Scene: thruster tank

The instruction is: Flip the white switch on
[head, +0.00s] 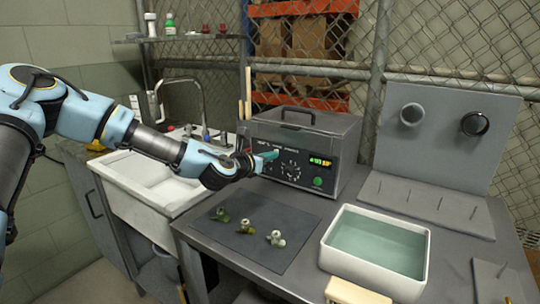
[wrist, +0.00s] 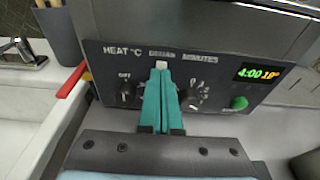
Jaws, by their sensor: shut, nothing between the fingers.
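The white switch (wrist: 161,65) is a small light block on the dark front panel (wrist: 215,75) of the grey machine, below the middle label. In the wrist view my gripper (wrist: 160,75) points at the panel with its teal fingers together and empty. Its tips lie just below the switch in the picture; I cannot tell whether they touch it. The lower part of the switch may be hidden behind the tips. In the head view my gripper (head: 273,154) is at the panel's left part and hides the switch.
The panel has a heat knob (wrist: 125,93), a minutes knob (wrist: 191,100), a green button (wrist: 239,102) and a lit display (wrist: 262,72). A water tub (head: 425,262), small fittings on a mat (head: 236,255) and a grey pegboard stand (head: 440,205) share the bench. A sink (head: 125,180) is left.

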